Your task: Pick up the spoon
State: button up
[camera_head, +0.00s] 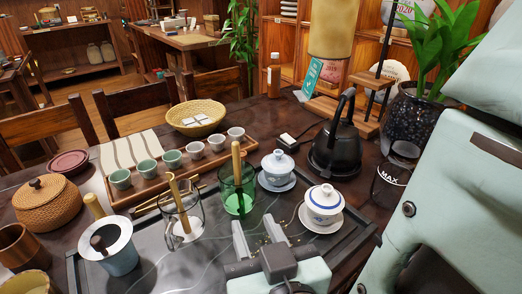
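No spoon can be told for certain. A light wooden handle (236,160) stands up from the green glass (239,195); its lower end is hard to make out. Thin wooden tools (177,190) stand in a clear glass pitcher (182,222). A pale blue cup (118,258) at lower left has a wooden handle (93,205) behind its rim and a dark rounded piece (98,243) at it. My gripper (257,232) is open and empty over the dark tea tray (175,272), just in front of the green glass, with its fingers apart.
A lidded white bowl (323,200) stands close right of my gripper, another (278,167) behind it. A black kettle (337,145) is at right. Small cups line a wooden tray (140,197) behind. A woven pot (47,207) is at left. The tea tray's front left is fairly clear.

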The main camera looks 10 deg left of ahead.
aim_at(238, 163)
jog(key=w+a, duration=0.2)
jog(key=w, duration=0.2)
jog(key=w+a+t+p, duration=0.1)
jog(key=w+a, duration=0.1)
jog(key=w, duration=0.3)
jog(key=w+a+r+t+p, duration=0.1)
jog(key=w+a, duration=0.2)
jog(key=w, duration=0.2)
grip_shut()
